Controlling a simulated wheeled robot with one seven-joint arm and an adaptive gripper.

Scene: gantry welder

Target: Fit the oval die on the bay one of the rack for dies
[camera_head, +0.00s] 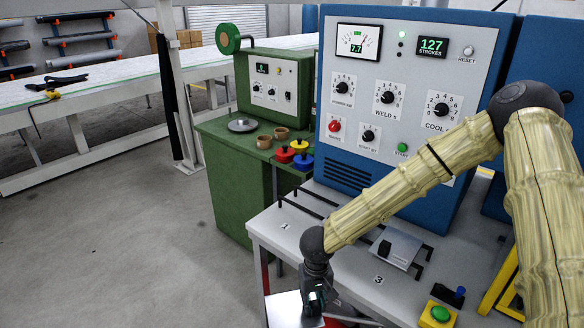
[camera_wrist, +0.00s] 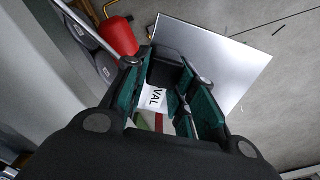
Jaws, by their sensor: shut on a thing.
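My gripper (camera_head: 316,302) hangs low in front of the white bench, beside its left end. In the wrist view my gripper (camera_wrist: 172,100) is shut on the oval die (camera_wrist: 154,98); its white label reads "VAL", the rest covered by a finger. A flat silver plate, which seems to be the die's plate, spreads beyond the fingers (camera_wrist: 225,62) and shows below my gripper in the head view (camera_head: 286,312). The rack for dies lies on the bench, with black rods. Bay one (camera_head: 284,226), marked "1", is at its left and looks empty.
Another die (camera_head: 397,246), a grey plate with a black block, sits near mark "3" (camera_head: 379,280). The blue welder cabinet (camera_head: 400,110) stands behind. A red cylinder (camera_wrist: 118,36) is near the bench. Floor at left is clear.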

